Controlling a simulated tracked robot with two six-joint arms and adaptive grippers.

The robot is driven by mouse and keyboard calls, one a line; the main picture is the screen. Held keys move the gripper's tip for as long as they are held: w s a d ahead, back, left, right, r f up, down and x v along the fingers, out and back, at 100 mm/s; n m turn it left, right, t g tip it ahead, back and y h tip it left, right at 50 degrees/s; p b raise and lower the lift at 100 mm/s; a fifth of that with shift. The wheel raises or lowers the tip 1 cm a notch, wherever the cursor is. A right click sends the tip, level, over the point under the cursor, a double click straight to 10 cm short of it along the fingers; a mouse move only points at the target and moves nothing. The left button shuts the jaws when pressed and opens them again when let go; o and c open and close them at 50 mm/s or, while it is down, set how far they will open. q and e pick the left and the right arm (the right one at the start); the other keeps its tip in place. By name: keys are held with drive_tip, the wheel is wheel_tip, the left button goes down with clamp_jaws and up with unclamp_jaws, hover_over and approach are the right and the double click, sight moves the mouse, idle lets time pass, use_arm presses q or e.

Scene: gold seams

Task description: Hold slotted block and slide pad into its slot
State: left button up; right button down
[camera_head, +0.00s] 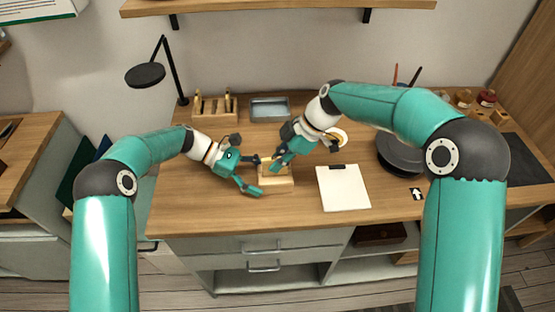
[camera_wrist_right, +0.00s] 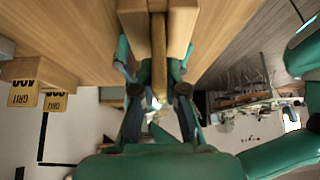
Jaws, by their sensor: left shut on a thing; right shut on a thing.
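The pale wooden slotted block (camera_head: 279,184) sits on the workbench in the middle of the head view. My left gripper (camera_head: 258,175) comes in from the left and is shut on the block. My right gripper (camera_head: 267,161) is above the block, pointing down-left, shut on the narrow golden-tan pad (camera_wrist_right: 158,62). In the right wrist view the pad lies between the right fingers (camera_wrist_right: 158,95) and runs up in line with the middle of the block (camera_wrist_right: 183,30). The fingers hide much of the contact, so how deep the pad sits in the slot cannot be told.
A white sheet on a clipboard (camera_head: 343,188) lies right of the block. Behind stand a wooden rack (camera_head: 215,109) and a grey tray (camera_head: 270,108). A dark round object (camera_head: 400,153) is farther right. Blocks marked GRIT (camera_wrist_right: 40,80) show in the wrist view. The bench front is clear.

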drive_tip(key=shift+f, duration=0.3)
idle(0.5)
drive_tip(key=c, duration=1.1)
unclamp_jaws()
drive_tip(key=shift+c, duration=0.2)
drive_tip(key=v, duration=1.2)
drive_tip(key=shift+f, duration=0.1)
use_arm(q)
drive_tip(key=o, duration=0.8)
